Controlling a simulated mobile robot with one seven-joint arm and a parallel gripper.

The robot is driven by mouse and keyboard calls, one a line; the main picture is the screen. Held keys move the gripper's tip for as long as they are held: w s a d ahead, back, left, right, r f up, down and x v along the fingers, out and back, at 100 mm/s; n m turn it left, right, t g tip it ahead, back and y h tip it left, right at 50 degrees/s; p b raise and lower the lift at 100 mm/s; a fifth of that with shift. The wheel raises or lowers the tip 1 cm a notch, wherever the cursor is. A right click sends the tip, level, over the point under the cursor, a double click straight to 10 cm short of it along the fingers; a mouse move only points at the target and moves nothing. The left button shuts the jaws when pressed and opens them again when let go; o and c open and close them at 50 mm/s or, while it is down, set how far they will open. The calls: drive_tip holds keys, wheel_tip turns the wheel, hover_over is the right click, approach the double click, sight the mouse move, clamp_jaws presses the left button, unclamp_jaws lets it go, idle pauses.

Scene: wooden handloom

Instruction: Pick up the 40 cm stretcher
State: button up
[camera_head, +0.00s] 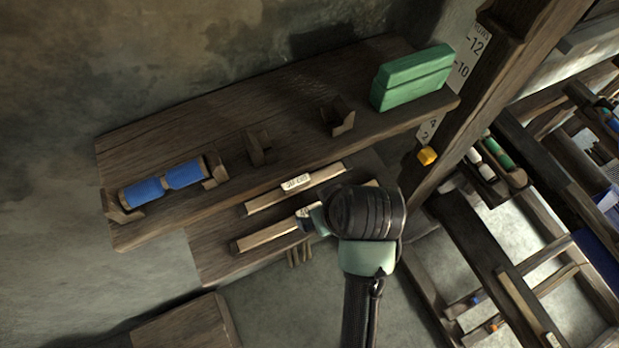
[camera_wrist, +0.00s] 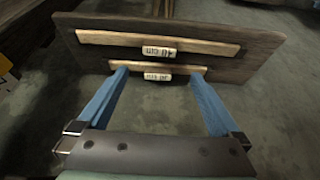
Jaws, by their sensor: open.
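Two pale wooden stretchers lie roughly parallel on a low dark wooden shelf. The rear stretcher (camera_head: 265,199) has a white label in the head view. The front stretcher (camera_head: 262,238) is partly hidden by my gripper (camera_head: 314,221). In the wrist view, the farther stretcher (camera_wrist: 205,46) and the nearer stretcher (camera_wrist: 185,68) carry upside-down labels ending in "cm".
A wooden post (camera_head: 490,95) with a number scale and yellow cube (camera_head: 427,155) stands right. Loom beams fill the far right.

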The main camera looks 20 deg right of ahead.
drive_tip(key=shift+w+p+x, duration=0.2)
drive_tip(key=shift+p+x, duration=0.6)
drive_tip(key=shift+x, duration=5.35)
drive_tip(key=shift+r, duration=0.1)
drive_tip(key=c, duration=1.3)
